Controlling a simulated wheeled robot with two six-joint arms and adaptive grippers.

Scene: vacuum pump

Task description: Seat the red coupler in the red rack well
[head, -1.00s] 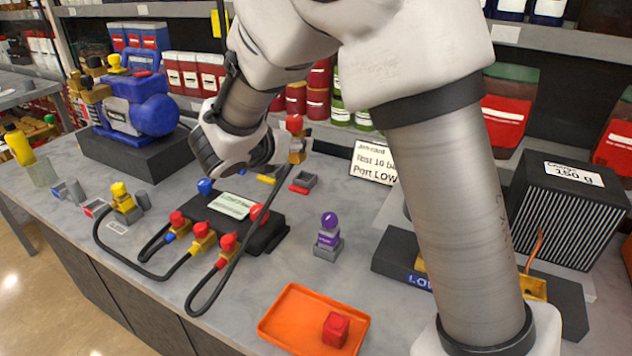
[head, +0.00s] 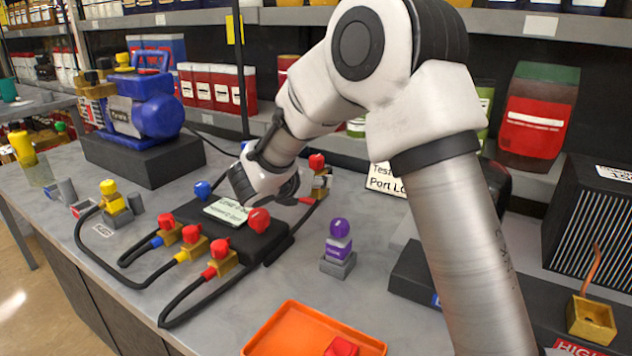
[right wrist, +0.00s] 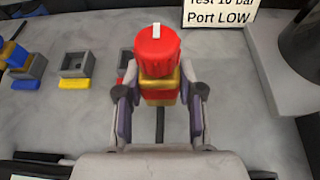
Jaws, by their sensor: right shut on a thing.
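The red coupler (head: 317,162), a brass body with a red cap, is upright between the fingers of my right gripper (head: 308,188). In the right wrist view the same coupler (right wrist: 158,52) sits between both fingers of the right gripper (right wrist: 160,98), which is shut on it. A dark hose trails below it. The red rack well shows only as a red edge (head: 306,200) under the gripper in the head view. In the right wrist view a grey well (right wrist: 123,62) is mostly hidden behind the coupler. Whether the coupler touches the well is hidden. My left gripper is not in view.
A yellow-marked grey well (right wrist: 77,66) and a blue-marked one (right wrist: 28,68) stand to the left. A black manifold (head: 262,240) with red-capped fittings and hoses is in front. A purple coupler (head: 338,240) stands nearby. An orange tray (head: 275,335) is at the front.

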